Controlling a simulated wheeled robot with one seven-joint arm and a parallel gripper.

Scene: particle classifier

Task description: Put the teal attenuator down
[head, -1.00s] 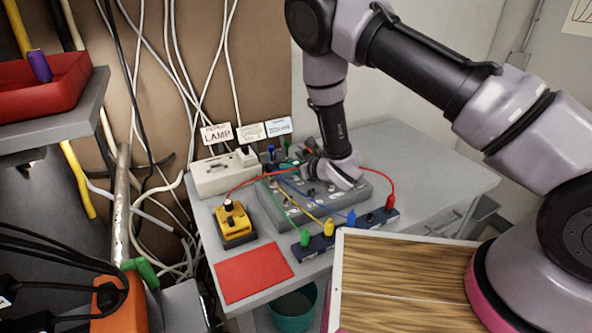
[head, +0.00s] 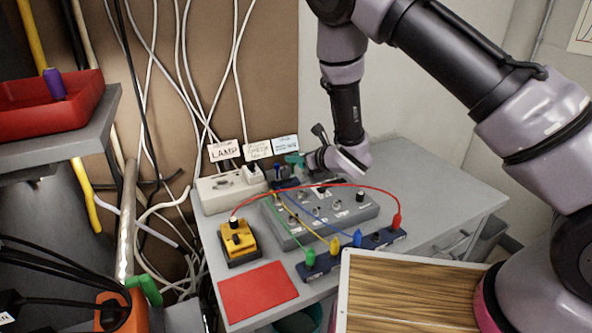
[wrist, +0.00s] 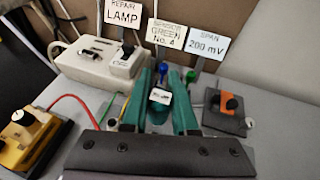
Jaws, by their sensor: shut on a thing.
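My gripper (head: 302,160) is over the back of the grey bench, behind the grey switch box. In the wrist view, teal sides run forward from the dark palm, and a small white-labelled piece sits between them. I take this piece to be the teal attenuator (wrist: 160,97), with my gripper (wrist: 162,84) shut on it. Its body is mostly hidden, and finger and attenuator are hard to tell apart. I cannot tell whether it touches the bench. A blue post (wrist: 163,69) and a green post (wrist: 191,77) stand just beyond it.
A white socket unit (wrist: 98,62) and label cards (wrist: 206,43) stand behind. An orange-topped block (wrist: 226,112) sits to the right. The yellow box (head: 238,242) and red mat (head: 258,291) lie at front left. The bench's right side is clear.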

